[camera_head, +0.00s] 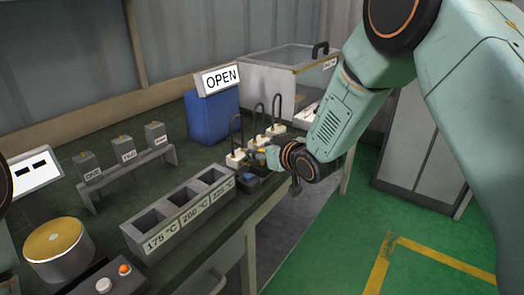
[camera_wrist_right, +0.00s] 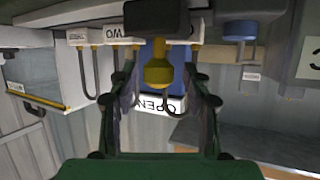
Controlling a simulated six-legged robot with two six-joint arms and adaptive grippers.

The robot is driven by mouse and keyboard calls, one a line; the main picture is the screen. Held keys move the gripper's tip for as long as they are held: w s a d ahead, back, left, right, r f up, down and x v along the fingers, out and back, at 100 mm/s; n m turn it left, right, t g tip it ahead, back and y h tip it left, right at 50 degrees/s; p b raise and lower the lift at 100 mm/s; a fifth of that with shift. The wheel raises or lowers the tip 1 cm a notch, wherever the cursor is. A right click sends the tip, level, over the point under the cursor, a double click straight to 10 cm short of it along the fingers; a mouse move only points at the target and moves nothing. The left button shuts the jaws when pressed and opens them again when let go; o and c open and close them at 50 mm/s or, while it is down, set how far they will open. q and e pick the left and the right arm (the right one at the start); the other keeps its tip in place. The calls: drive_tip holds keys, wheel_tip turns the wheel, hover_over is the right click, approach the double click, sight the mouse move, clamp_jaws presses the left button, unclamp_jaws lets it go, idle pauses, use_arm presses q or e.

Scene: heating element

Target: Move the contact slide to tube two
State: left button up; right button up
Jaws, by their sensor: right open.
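The contact slide appears to be the dark block (camera_wrist_right: 170,18) with a yellow knob (camera_wrist_right: 158,68), seen in the right wrist view. My right gripper (camera_wrist_right: 163,82) is open, with one finger on each side of the knob and visible gaps between. In the head view the right gripper (camera_head: 259,160) is at the front of the row of tubes, largely hiding the slide. The tubes are dark U-shapes on white blocks. The block marked TWO (camera_wrist_right: 116,33) is left of the knob in the wrist view, with another white block (camera_wrist_right: 76,37) beyond it. The nearest block (camera_head: 236,158) is partly behind the slide.
A blue container (camera_head: 210,115) with an OPEN sign (camera_head: 220,78) stands behind the tubes. A clear-lidded box (camera_head: 285,75) is at the back. A three-slot temperature holder (camera_head: 168,238) and a rack of labelled blocks (camera_head: 128,178) stand to the left.

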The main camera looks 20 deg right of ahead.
drive_tip(key=shift+w+d+f, duration=0.1)
drive_tip(key=shift+c, duration=1)
drive_tip(key=shift+s, duration=0.2)
drive_tip(key=c, duration=0.5)
clamp_jaws()
drive_tip(key=shift+w, duration=0.1)
